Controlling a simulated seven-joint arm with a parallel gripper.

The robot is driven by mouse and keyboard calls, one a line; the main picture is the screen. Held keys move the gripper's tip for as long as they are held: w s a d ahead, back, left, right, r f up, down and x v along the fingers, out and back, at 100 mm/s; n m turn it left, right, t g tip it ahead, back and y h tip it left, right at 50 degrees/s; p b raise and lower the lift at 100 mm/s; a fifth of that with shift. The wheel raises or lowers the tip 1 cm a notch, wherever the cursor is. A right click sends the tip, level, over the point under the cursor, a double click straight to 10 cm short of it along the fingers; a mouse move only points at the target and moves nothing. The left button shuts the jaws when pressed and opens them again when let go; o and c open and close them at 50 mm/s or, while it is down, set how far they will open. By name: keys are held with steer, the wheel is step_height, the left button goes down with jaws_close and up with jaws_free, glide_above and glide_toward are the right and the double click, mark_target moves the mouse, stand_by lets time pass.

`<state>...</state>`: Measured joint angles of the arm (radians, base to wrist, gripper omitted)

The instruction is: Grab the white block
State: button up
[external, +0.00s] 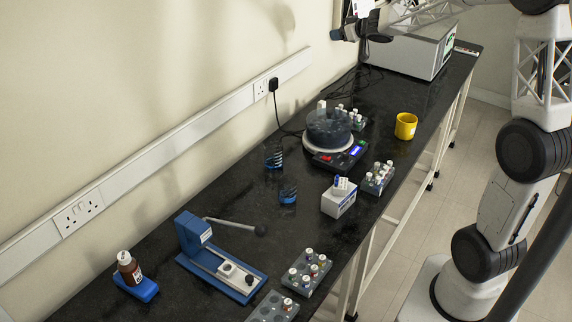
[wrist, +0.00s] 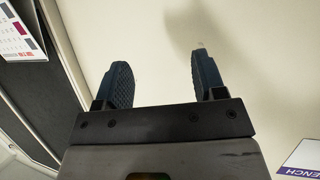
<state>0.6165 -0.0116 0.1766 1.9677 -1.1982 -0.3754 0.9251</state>
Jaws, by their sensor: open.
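A small white block (external: 338,198) stands on the dark bench near its front edge, in the middle of the external view. It has a blue stripe, and blue-and-white capped vials show at its top. It is not in the wrist view. My gripper (wrist: 160,72) is open and empty in the wrist view, its two dark textured fingers apart in front of a pale wall. In the external view my gripper (external: 345,33) is partly cut off at the top, high near the wall at the far end of the bench and far from the block.
On the bench (external: 235,185) are a round device (external: 329,130) with a dark drum, a yellow mug (external: 406,126), a vial rack (external: 378,178) right beside the block, another rack (external: 307,272), a blue lever press (external: 222,258), a brown bottle (external: 130,268) and a large grey box (external: 410,50).

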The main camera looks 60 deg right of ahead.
steer(key=shift+w+d+f+y, duration=0.55)
steer(key=shift+d+f+y, duration=0.55)
steer(key=shift+d+f, duration=1.35)
glide_toward(324, 103)
steer(key=shift+w+d+f+n, duration=0.15)
steer(key=shift+w+f+n, duration=0.3)
steer(key=shift+w, duration=0.2)
steer(key=shift+x, duration=1.3)
steer(key=shift+w, duration=0.2)
steer(key=shift+x, duration=2.45)
steer(key=shift+r, duration=0.1)
steer(key=shift+c, duration=0.2)
